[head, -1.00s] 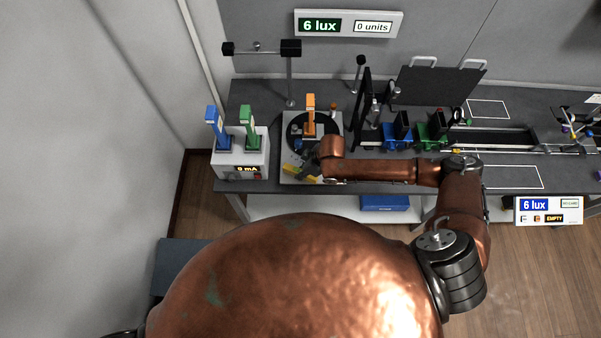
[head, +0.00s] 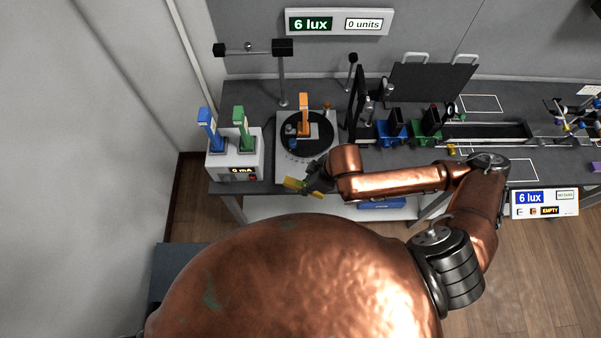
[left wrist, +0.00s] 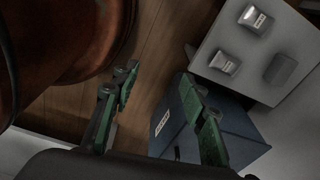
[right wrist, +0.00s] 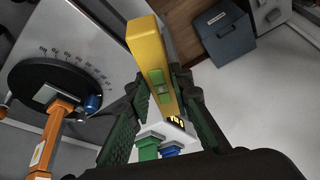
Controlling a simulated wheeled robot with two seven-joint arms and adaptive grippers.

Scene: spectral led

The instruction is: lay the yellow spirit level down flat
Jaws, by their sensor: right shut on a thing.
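The yellow spirit level (right wrist: 148,52) is a yellow bar with a green vial window, seen large in the right wrist view between my right gripper's fingers. In the head view the level (head: 296,186) shows at the end of my right arm, near the front edge of the bench and below the turntable plate. My right gripper (head: 312,180) is shut on it; the fingers (right wrist: 160,85) lie along both sides of the bar. The level appears held clear of the bench. My left gripper (left wrist: 160,105) is open and empty, over the floor.
A white plate with a black round turntable (head: 304,136) and an orange stand (head: 304,112) lies behind the level. A white box with blue and green posts (head: 232,160) stands to its left. Blue and green carriages sit on the rail at right. A blue bin (left wrist: 215,130) stands below.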

